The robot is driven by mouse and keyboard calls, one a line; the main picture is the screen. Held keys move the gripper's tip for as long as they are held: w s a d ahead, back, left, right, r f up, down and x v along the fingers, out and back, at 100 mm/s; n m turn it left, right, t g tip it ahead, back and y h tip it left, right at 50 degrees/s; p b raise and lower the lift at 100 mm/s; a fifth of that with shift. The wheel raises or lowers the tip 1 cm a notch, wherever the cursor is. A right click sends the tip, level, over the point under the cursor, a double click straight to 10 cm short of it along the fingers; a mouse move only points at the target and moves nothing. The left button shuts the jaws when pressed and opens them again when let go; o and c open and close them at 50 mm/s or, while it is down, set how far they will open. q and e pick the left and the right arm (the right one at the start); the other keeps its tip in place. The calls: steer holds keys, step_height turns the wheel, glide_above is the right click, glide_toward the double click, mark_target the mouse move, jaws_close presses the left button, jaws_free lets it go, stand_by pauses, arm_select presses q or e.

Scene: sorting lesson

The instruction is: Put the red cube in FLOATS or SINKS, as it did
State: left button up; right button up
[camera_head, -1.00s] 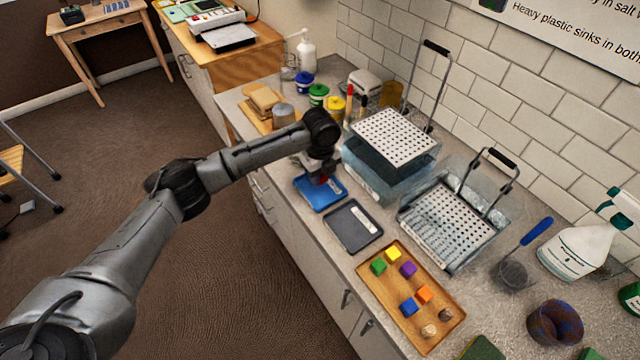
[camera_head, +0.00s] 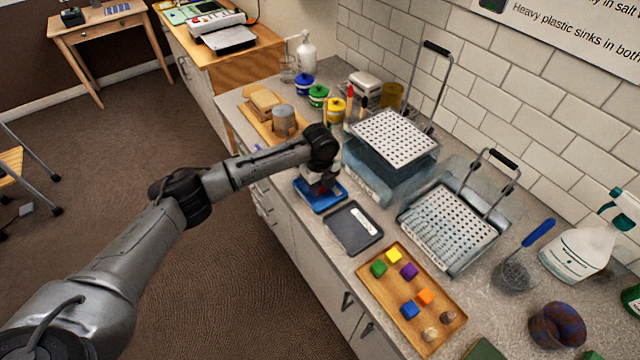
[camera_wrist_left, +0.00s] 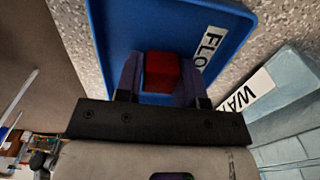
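The red cube (camera_wrist_left: 162,72) sits between the two fingers of my left gripper (camera_wrist_left: 161,78), which look closed against its sides. In the head view the left gripper (camera_head: 320,190) is low over the blue tray (camera_head: 308,198), and only a little red shows. The wrist view shows the blue tray (camera_wrist_left: 105,30) around the cube, with a white label (camera_wrist_left: 208,55) reading "FLO", the rest hidden. I cannot tell whether the cube touches the tray floor. A dark grey tray (camera_head: 345,236) with a white label, too small to read, lies beside it. My right gripper is out of view.
A clear water tank with a perforated platform (camera_head: 395,137) stands just right of the blue tray; a second tank (camera_head: 447,225) is nearer. A wooden tray (camera_head: 385,300) holds several coloured cubes. Jars and a wooden board (camera_head: 262,122) stand behind the gripper.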

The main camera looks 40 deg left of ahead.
arm_select(q)
steer(key=o, duration=0.3)
steer(key=shift+o, duration=0.2)
steer(key=shift+r, duration=0.15)
step_height(320, 180, up, 12)
steer(key=p, duration=0.1)
steer(key=shift+p, duration=0.3)
stand_by(0.5)
